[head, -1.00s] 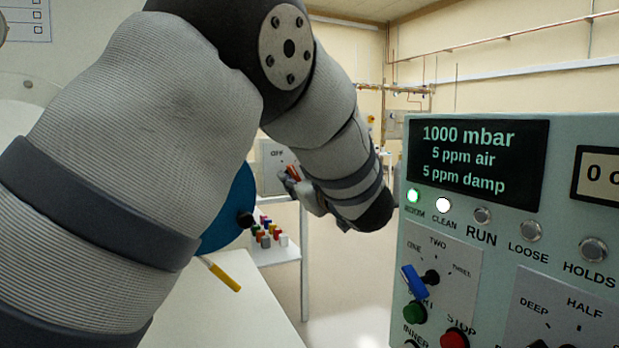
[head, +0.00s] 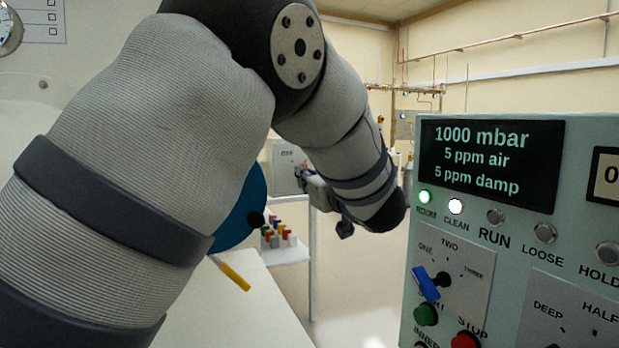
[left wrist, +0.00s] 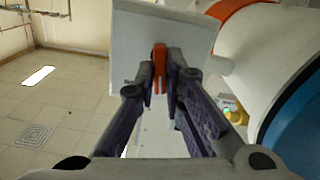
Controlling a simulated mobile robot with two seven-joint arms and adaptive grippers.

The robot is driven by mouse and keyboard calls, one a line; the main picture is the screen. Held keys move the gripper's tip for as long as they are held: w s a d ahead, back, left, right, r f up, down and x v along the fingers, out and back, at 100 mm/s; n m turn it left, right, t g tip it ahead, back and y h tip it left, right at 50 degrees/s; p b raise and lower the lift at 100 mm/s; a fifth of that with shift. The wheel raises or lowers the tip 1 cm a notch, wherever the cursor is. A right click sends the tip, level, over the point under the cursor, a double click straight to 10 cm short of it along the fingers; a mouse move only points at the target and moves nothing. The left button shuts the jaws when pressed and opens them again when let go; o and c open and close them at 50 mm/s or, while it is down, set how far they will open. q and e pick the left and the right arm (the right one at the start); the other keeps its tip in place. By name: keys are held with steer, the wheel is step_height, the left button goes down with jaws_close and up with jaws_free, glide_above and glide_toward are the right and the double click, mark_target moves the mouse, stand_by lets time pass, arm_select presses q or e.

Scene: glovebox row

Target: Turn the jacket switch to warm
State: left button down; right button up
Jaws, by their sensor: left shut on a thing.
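The jacket switch is a pale box (head: 284,180) with an "OFF" mark, standing beyond my left arm in the head view. In the left wrist view its white face (left wrist: 133,45) is straight ahead, with an orange-red handle (left wrist: 159,58) on it. My left gripper (left wrist: 161,68) has its two fingers on either side of this handle and is shut on it. In the head view the left gripper (head: 303,174) is small, at the front of the box, and hides the handle. The mark the handle points to cannot be read. My right gripper is not in view.
A green control panel (head: 592,240) with a display, knobs and buttons stands close on the right. A white table (head: 245,310) is at the lower middle. Small coloured blocks (head: 278,240) stand on a shelf behind. A blue round port (head: 240,220) is partly behind my arm.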

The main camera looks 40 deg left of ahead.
arm_select(q)
steer(key=shift+m, duration=1)
steer(key=shift+f, duration=0.1)
steer(key=c, duration=1.7)
jaws_free()
steer(key=shift+d, duration=0.15)
steer(key=v, duration=1.2)
